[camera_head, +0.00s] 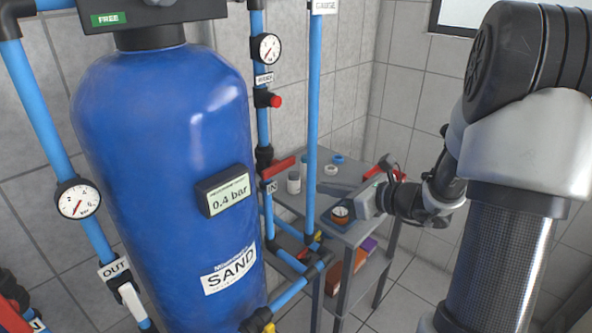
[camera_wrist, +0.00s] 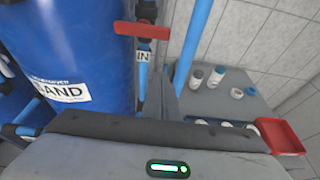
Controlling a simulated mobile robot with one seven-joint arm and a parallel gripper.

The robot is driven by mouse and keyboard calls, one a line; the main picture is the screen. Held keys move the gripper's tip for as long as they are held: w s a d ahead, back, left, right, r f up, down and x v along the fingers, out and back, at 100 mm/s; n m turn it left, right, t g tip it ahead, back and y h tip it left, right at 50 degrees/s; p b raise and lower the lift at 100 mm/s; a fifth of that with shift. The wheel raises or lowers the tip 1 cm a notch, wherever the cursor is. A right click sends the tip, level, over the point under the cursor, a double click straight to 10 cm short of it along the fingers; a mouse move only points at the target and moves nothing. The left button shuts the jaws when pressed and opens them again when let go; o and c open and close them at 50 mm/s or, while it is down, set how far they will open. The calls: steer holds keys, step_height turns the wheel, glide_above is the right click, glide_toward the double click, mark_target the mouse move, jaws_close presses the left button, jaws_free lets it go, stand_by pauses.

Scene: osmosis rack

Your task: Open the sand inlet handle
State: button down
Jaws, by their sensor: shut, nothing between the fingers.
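The sand inlet handle (camera_head: 279,168) is a red lever on the blue vertical pipe right of the blue SAND tank (camera_head: 165,135), just above the IN label (camera_head: 270,187). In the wrist view the red handle (camera_wrist: 142,31) lies roughly level across the pipe, above the IN label (camera_wrist: 143,57). My gripper (camera_head: 322,188) is right of the handle, with its fingers pointing left toward the pipes. It is shut and empty, apart from the handle. In the wrist view my gripper (camera_wrist: 170,88) shows below the handle, its body filling the bottom edge.
A second blue pipe (camera_head: 313,110) stands between the handle and my gripper. A grey table (camera_head: 345,172) with small bottles (camera_head: 294,182) and a red tray (camera_wrist: 281,136) is behind and below. A gauge (camera_head: 266,49) and a red knob (camera_head: 274,101) sit above the handle.

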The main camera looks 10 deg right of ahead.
mark_target(279, 167)
steer(key=w+a+p, duration=0.1)
steer(key=w+a, duration=0.4)
steer(key=w, duration=0.2)
steer(key=shift+w+a+r, duration=0.3)
steer(key=shift+a+r, duration=0.05)
steer(key=shift+r, duration=0.05)
steer(key=shift+d+b, duration=0.2)
steer(key=shift+b, duration=0.15)
stand_by(0.3)
steer(key=shift+a+r, duration=0.1)
steer(key=shift+a, duration=0.05)
